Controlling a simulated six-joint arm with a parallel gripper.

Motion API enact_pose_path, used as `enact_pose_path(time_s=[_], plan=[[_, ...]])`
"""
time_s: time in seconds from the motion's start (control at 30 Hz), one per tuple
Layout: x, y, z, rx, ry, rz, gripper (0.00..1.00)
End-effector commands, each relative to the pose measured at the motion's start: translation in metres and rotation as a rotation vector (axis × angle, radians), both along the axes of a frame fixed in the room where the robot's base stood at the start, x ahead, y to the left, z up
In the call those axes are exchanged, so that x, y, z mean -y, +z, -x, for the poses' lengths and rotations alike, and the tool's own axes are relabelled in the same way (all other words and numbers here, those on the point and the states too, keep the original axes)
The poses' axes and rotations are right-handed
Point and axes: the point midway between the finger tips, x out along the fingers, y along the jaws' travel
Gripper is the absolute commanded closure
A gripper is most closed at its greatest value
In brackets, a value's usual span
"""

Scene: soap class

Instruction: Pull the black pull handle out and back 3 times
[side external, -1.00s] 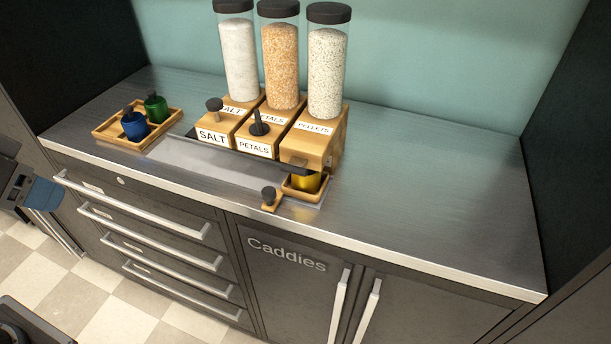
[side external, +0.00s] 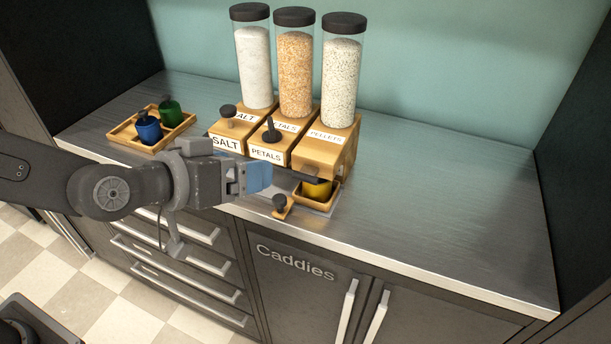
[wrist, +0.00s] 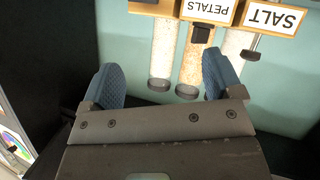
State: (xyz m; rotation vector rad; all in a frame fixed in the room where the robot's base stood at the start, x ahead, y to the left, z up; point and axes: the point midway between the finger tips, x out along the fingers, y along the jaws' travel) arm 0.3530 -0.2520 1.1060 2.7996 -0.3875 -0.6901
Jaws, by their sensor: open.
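Three wooden dispensers stand side by side on the counter, each under a clear dark-capped tube. A black handle (side external: 271,132) stands up on the petals dispenser (side external: 266,154), and a dark knob (side external: 229,111) on the salt dispenser (side external: 226,143). Another dark knob (side external: 279,201) sits on a small wooden tab in front of the pellets dispenser (side external: 322,155). I cannot tell which is the named pull handle. My gripper (side external: 262,177) is open and empty in front of the dispensers. In the wrist view, the petals handle (wrist: 202,33) shows upside down beyond the blue fingers (wrist: 163,82).
A yellow cup (side external: 317,189) sits under the pellets dispenser in a wooden tray. A wooden tray (side external: 177,138) at the left holds a blue bottle (side external: 148,130) and a green bottle (side external: 171,112). The counter's right side (side external: 450,200) is clear. Drawers and cabinet doors lie below.

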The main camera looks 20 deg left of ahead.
Motion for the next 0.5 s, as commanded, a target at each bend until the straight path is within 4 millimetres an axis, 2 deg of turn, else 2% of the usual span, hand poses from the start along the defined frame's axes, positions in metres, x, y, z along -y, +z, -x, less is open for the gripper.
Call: enact_pose_path(time_s=[0.03,0.2,0.33,0.5], plan=[[0.016,-0.013,0.0,0.034,0.016,-0.01,0.15],[0.046,-0.045,0.005,0.193,0.126,-0.07,0.15],[0.058,-0.064,0.02,0.322,0.197,-0.145,0.15],[0.064,-0.075,0.037,0.442,0.251,-0.218,0.15]])
